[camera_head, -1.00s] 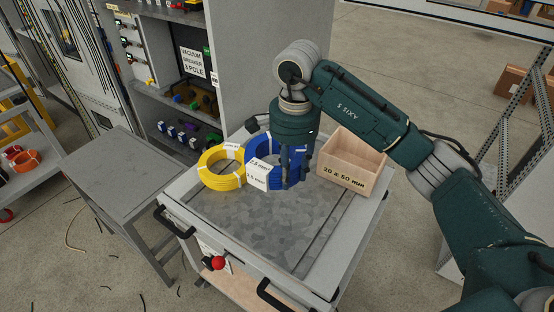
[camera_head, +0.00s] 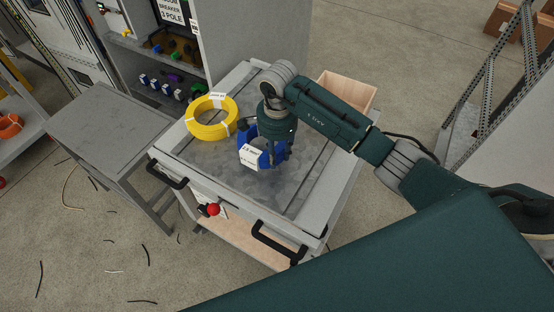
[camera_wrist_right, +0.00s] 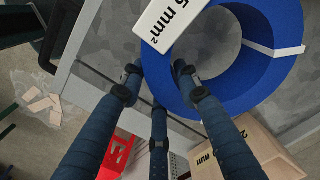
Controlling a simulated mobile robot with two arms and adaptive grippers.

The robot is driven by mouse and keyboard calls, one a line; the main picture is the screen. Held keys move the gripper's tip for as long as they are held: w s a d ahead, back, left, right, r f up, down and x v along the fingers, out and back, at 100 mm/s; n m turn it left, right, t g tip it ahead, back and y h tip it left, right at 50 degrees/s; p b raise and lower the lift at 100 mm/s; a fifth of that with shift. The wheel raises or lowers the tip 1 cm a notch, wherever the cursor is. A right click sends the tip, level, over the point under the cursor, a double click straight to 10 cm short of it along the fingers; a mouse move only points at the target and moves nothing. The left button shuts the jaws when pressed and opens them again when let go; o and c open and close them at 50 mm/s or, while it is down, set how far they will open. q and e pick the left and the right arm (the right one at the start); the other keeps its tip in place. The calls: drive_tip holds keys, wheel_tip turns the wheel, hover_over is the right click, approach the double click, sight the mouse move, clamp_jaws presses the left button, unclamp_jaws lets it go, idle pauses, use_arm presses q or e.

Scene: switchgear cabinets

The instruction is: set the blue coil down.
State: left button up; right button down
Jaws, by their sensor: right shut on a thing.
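The blue coil (camera_head: 265,159) is in my right gripper (camera_head: 274,162) over the middle of the cart's grey top (camera_head: 216,162). It carries a white label and stands tilted in the head view. In the right wrist view the blue coil (camera_wrist_right: 222,95) fills the upper right, with its "mm²" label at the top. The fingers of my right gripper (camera_wrist_right: 158,82) close on the coil's near rim. I cannot tell whether the coil's lower edge touches the top. My left gripper is not in view.
A yellow coil (camera_head: 211,117) lies at the cart top's left back. An open wooden box (camera_head: 347,91) is at its right back. A grey side table (camera_head: 122,125) adjoins on the left, and a shelf cabinet (camera_head: 255,45) stands behind. The cart top's front part is clear.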

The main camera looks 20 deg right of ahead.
sight(277, 163)
wheel_tip(277, 163, down, 4)
drive_tip(key=shift+w+r+p, duration=0.1)
drive_tip(key=shift+r+p, duration=0.1)
drive_tip(key=shift+p, duration=0.2)
drive_tip(key=shift+f, duration=0.2)
drive_tip(key=shift+f, duration=0.15)
drive_tip(key=c, duration=1.3)
unclamp_jaws()
drive_tip(key=shift+o, duration=0.2)
